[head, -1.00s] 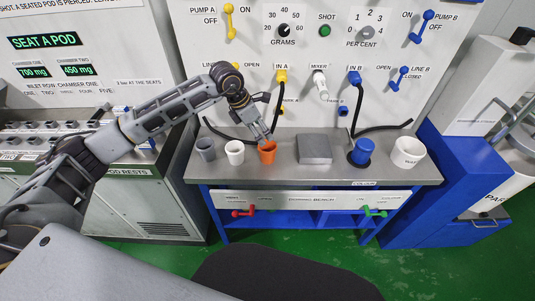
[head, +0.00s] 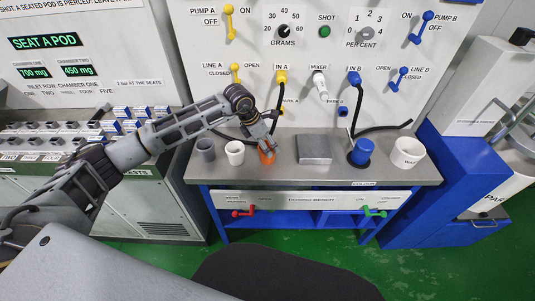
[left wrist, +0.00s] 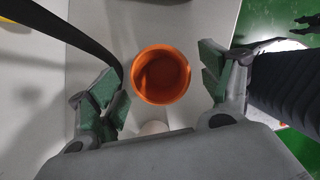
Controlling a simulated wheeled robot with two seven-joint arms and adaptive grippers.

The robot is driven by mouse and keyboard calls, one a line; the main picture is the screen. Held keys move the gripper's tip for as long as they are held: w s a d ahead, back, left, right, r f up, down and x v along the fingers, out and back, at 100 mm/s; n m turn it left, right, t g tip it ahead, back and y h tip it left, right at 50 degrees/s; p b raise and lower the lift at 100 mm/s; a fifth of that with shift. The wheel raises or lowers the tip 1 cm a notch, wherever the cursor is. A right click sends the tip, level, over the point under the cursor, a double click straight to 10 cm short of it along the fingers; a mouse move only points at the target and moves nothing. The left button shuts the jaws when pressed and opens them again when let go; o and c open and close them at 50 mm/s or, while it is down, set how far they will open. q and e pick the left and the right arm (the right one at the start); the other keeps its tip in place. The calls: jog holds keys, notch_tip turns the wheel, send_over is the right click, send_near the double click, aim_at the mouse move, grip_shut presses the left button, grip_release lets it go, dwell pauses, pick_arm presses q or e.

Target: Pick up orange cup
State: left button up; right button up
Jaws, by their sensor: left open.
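The orange cup (head: 267,157) stands upright on the steel bench top (head: 225,178), partly covered by my left gripper in the head view. My left gripper (head: 266,146) is open and points down over the cup. In the left wrist view the open cup (left wrist: 161,74) shows from above, between and just beyond the two spread fingers (left wrist: 160,88). Both fingers are apart from it. The cup looks empty. My right gripper is not in view.
A white cup (head: 235,153) and a grey cup (head: 206,149) stand left of the orange cup. A steel block (head: 314,149), a blue container (head: 361,152) and a white waste pot (head: 407,153) stand to the right. A black hose (left wrist: 75,38) runs close by the left finger.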

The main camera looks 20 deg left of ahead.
pick_arm(q)
jog(key=shift+w+d+f, duration=0.15)
jog(key=shift+d+f, duration=0.05)
jog(key=shift+f, duration=0.35)
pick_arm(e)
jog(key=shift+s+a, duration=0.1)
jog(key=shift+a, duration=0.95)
pick_arm(q)
jog(key=shift+f, duration=0.1)
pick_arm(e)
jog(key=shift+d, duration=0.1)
pick_arm(q)
jog(key=shift+w+d+f, duration=0.1)
jog(key=shift+f, duration=0.45)
jog(key=x, duration=0.2)
jog(key=shift+f+p, duration=0.3)
jog(key=shift+f, duration=0.05)
jog(key=shift+w+d+f, duration=0.1)
jog(key=shift+w+f, duration=0.15)
jog(key=shift+f, duration=0.3)
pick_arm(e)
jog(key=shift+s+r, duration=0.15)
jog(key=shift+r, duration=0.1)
